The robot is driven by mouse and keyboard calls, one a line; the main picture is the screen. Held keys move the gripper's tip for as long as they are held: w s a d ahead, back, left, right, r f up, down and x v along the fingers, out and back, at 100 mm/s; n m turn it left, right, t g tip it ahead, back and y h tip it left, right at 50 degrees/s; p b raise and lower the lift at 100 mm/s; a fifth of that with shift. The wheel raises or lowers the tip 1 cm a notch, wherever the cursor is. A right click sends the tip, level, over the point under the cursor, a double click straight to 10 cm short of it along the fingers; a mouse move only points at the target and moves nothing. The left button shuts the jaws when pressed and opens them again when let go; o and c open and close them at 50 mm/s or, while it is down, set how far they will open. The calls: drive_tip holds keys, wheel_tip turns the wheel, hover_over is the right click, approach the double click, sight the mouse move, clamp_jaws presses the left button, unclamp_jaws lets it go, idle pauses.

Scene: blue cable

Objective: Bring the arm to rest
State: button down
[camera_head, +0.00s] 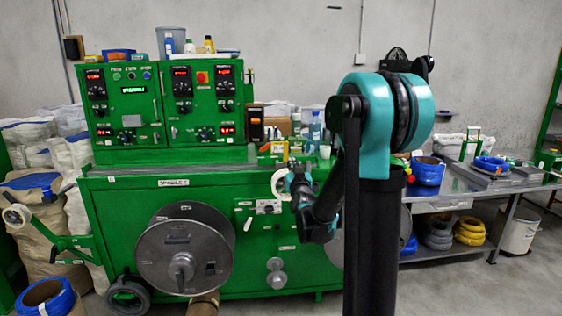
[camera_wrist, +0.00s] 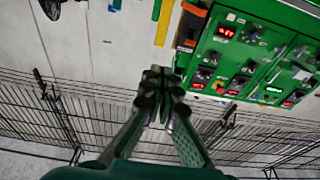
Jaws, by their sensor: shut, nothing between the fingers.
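My gripper (camera_wrist: 162,85) shows in the middle of the wrist view with its two fingers together and nothing between them. In the head view my arm rises in front, bends over at a large teal joint and reaches down and left. Its dark end is in front of the green machine (camera_head: 120,205), and the fingers are too small there to make out. The wrist view is tilted and shows the machine's control panel (camera_wrist: 245,50) at the upper right, apart from the fingers.
A grey reel (camera_head: 160,248) is on the machine's front. Blue cable coils (camera_head: 426,172) lie on the metal table (camera_head: 470,190) at right, with more coils on its lower shelf. A white bin (camera_head: 519,231) stands under the table. White sacks (camera_head: 25,140) are at left.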

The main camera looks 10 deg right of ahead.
drive_tip(key=s+d+f+g, duration=0.1)
drive_tip(key=s+f+g, duration=0.4)
drive_tip(key=s+f, duration=0.3)
drive_tip(key=s+d+f+g, duration=0.1)
drive_tip(key=s+f+g, duration=0.4)
drive_tip(key=s, duration=1.2)
drive_tip(key=s+d+f+g, duration=0.1)
drive_tip(key=s+f+g, duration=0.4)
drive_tip(key=s+f, duration=0.8)
drive_tip(key=shift+d+f+g, duration=0.2)
drive_tip(key=shift+d+g, duration=0.1)
drive_tip(key=shift+g, duration=0.1)
